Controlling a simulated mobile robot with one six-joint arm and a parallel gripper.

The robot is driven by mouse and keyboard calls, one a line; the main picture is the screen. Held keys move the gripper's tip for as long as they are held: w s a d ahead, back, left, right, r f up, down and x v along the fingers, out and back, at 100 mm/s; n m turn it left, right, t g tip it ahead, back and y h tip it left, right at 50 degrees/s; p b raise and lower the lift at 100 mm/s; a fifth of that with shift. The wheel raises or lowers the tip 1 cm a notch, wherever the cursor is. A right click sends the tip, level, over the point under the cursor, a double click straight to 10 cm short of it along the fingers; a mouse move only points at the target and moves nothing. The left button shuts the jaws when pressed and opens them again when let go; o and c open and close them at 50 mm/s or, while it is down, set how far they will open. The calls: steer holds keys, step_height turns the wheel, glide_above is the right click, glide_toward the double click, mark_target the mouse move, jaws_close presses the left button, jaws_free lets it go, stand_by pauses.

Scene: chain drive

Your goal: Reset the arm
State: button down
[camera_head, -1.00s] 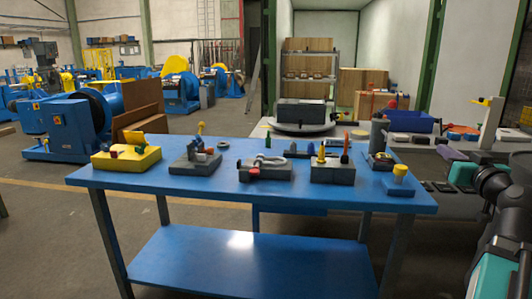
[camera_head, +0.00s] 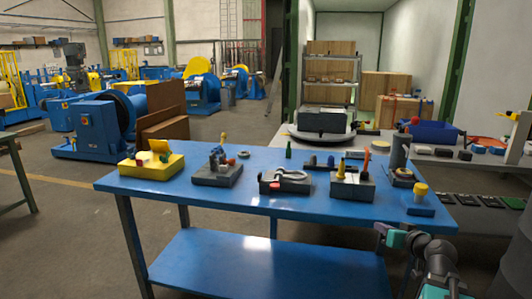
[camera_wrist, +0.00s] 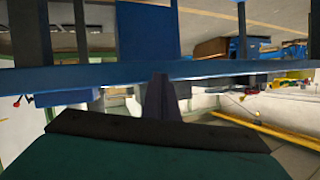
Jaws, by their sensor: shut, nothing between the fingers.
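My arm (camera_head: 438,268), with dark links and teal parts, shows at the lower right of the head view, beside the front right corner of the blue workbench (camera_head: 262,192). In the wrist view my gripper (camera_wrist: 161,98) shows as one narrow dark shape above the teal housing, its fingers together and nothing between them. The wrist view looks upside down, with a blue bench edge (camera_wrist: 215,68) across it. I cannot tell how far the fingers are from the bench.
On the bench stand a yellow block (camera_head: 150,165), a grey block with small parts (camera_head: 217,174), a clamp block (camera_head: 285,181), another grey block (camera_head: 352,188) and a yellow-capped piece (camera_head: 419,200). A grey table (camera_head: 440,165) stands behind. The floor at left is open.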

steer(key=s+a+f+n+g+y+p, duration=0.1)
steer(key=a+f+g+p, duration=0.1)
steer(key=a+f, duration=0.5)
steer(key=s+a+f+g+y+p, duration=0.15)
steer(key=a+f, duration=0.35)
steer(key=f, duration=0.5)
steer(key=s+a+f+n+g+p, duration=0.1)
steer(key=s+a+f+g, duration=0.2)
steer(key=s+a+f, duration=0.3)
steer(key=s+a+f+g+p, duration=0.2)
steer(key=s+a+f+g, duration=0.15)
steer(key=f, duration=0.55)
steer(key=s+a+f+g+p, duration=0.15)
steer(key=s+a+f, duration=0.25)
steer(key=s+f, duration=0.4)
steer(key=s+d+f+g+h, duration=0.1)
steer(key=s+f+g, duration=0.1)
steer(key=s, duration=0.5)
steer(key=s+d+f+m+g+h+p, duration=0.1)
steer(key=s+d+f+g+h, duration=0.1)
steer(key=s, duration=0.6)
steer(key=s+d+f+g+h, duration=0.1)
steer(key=s+f+g+h, duration=0.1)
steer(key=s, duration=0.6)
steer(key=shift+s+d+f+g, duration=0.25)
steer(key=shift+f+g, duration=0.15)
steer(key=shift+g, duration=0.45)
